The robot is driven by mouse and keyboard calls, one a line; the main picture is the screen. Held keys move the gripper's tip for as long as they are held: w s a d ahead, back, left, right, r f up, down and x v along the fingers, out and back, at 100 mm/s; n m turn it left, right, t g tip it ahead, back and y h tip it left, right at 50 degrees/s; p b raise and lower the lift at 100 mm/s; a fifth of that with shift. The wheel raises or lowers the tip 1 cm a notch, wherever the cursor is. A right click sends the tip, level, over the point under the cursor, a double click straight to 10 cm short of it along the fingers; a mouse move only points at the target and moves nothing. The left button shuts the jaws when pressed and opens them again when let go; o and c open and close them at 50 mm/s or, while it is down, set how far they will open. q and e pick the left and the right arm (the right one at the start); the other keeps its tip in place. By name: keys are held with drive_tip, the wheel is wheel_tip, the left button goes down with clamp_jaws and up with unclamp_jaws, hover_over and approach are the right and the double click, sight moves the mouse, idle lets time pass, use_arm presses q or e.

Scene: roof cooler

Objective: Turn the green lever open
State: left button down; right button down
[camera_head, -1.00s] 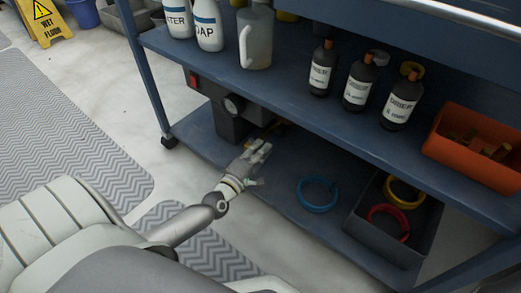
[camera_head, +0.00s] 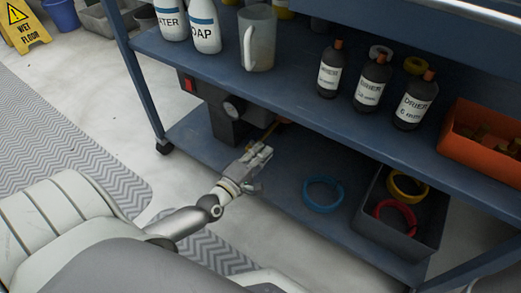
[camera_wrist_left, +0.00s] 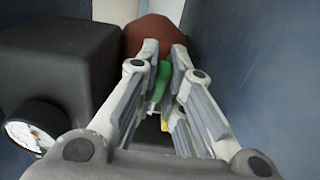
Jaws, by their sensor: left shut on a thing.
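The green lever (camera_wrist_left: 161,78) shows in the left wrist view as a narrow green piece between the fingers of my left gripper (camera_wrist_left: 165,65). My left gripper is shut on it. In the head view my left gripper (camera_head: 263,152) is at the lower shelf, just right of a dark unit with a gauge (camera_head: 234,107); the lever is hidden there by the fingers. A reddish-brown rounded thing (camera_wrist_left: 155,32) lies behind the lever. My right gripper is not in view.
The upper shelf (camera_head: 300,95) of the blue cart overhangs the gripper. A blue ring (camera_head: 322,207) lies on the lower shelf (camera_head: 285,185), left of a dark tray (camera_head: 432,225) with a yellow ring (camera_head: 407,188) and a red ring (camera_head: 394,217). Bottles stand above.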

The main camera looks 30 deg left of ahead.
use_arm(q)
drive_tip(key=c, duration=1.5)
unclamp_jaws()
drive_tip(key=s, duration=1.2)
drive_tip(key=shift+a, duration=0.2)
